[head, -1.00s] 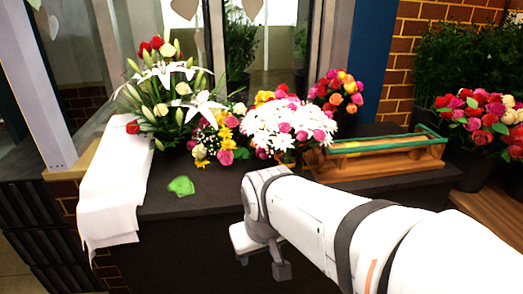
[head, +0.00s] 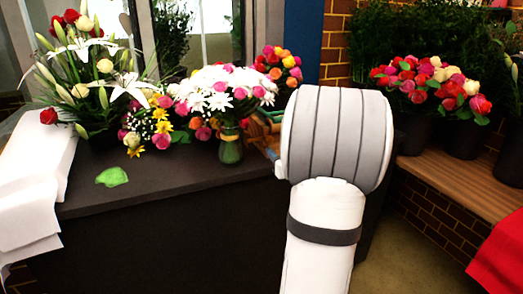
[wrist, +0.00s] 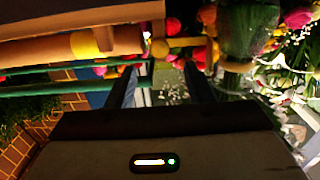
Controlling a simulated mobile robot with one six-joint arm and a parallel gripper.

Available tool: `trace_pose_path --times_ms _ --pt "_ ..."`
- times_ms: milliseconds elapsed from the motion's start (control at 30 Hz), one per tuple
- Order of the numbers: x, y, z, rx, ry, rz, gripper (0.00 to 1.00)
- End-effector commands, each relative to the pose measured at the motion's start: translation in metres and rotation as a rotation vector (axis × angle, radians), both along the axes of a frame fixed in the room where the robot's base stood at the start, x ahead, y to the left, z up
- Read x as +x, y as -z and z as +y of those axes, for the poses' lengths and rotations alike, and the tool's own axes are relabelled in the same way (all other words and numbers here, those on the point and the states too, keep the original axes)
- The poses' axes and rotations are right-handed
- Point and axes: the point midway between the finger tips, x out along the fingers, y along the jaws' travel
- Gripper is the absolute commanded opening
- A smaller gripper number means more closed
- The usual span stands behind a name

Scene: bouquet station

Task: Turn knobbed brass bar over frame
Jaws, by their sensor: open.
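A yellow brass bar (wrist: 185,42) with a round knob at one end shows near the top middle of the wrist view. It sits at the end of a wooden frame (wrist: 40,48) that has long rails and green bars. My gripper (wrist: 161,74) is open, with its two dark fingers pointing toward the brass bar. Whether the fingers reach around the bar I cannot tell. In the head view my arm hides the gripper and most of the frame; only a small piece of the frame (head: 262,130) shows beside the arm.
A green glass vase (head: 230,148) of white daisies stands close beside the frame; it also shows in the wrist view (wrist: 248,30). More bouquets, a green leaf (head: 112,177) and white paper (head: 35,180) are on the dark counter (head: 165,172). Its front part is clear.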

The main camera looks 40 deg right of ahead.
Motion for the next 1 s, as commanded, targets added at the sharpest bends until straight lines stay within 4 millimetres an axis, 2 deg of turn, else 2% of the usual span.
trace_pose_path --times_ms 133,400,533,900,1000 --pt "0.011 0.001 -0.005 0.0 -0.011 -0.016 0.47" --pt "0.053 0.001 -0.014 0.001 -0.011 -0.014 0.47" --pt "0.067 0.0 -0.018 0.001 -0.009 -0.014 0.47" --pt "0.073 0.0 -0.02 0.001 -0.007 -0.013 0.47" --pt "0.073 0.0 -0.02 0.001 -0.007 -0.013 0.4"
